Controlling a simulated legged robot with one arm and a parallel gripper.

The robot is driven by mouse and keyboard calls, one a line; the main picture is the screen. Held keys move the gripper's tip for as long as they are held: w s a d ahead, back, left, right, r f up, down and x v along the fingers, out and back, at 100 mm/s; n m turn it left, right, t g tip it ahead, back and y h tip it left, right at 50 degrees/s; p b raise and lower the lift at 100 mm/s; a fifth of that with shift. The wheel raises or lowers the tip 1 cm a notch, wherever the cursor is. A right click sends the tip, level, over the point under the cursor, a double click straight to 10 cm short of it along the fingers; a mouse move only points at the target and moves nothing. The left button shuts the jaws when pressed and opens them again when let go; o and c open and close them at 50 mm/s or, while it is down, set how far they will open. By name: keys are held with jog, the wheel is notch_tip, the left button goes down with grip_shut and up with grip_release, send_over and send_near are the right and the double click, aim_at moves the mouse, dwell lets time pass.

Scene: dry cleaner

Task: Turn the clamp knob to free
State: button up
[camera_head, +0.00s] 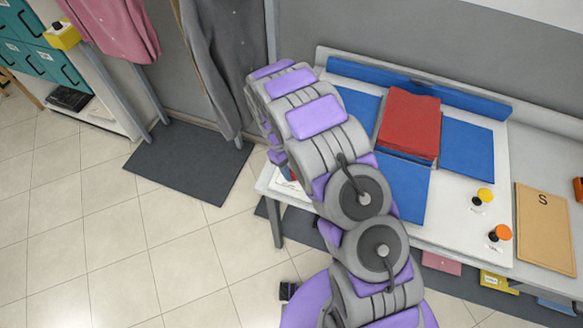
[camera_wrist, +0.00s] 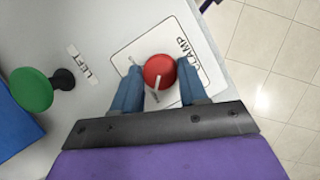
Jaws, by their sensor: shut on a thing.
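The clamp knob (camera_wrist: 159,70) is a round red knob with a white pointer line, on a white plate (camera_wrist: 125,62) lettered "CLAMP" in the wrist view. My gripper (camera_wrist: 160,82) is at the knob, with one blue finger on each side, shut on it. The pointer line runs toward the bottom of the wrist view. The lower part of the knob and plate is partly hidden by the fingers and gripper body. In the head view my arm hides the knob; only a corner of the plate shows at the table's left end.
A green knob (camera_wrist: 31,89) stands beside a "LEFT" label (camera_wrist: 80,62). The table (camera_head: 460,205) carries blue panels (camera_head: 466,155), a red folded stack (camera_head: 409,122), yellow (camera_head: 485,195) and orange (camera_head: 501,232) knobs, and an "S" board (camera_head: 545,225). Garments (camera_head: 225,60) hang behind my arm.

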jog(key=o, duration=1)
jog(key=shift+a, duration=0.1)
jog(key=p+v, duration=0.1)
jog(key=v, duration=1.6)
jog(key=shift+w+a+r, duration=0.1)
jog(key=shift+w+r, duration=0.05)
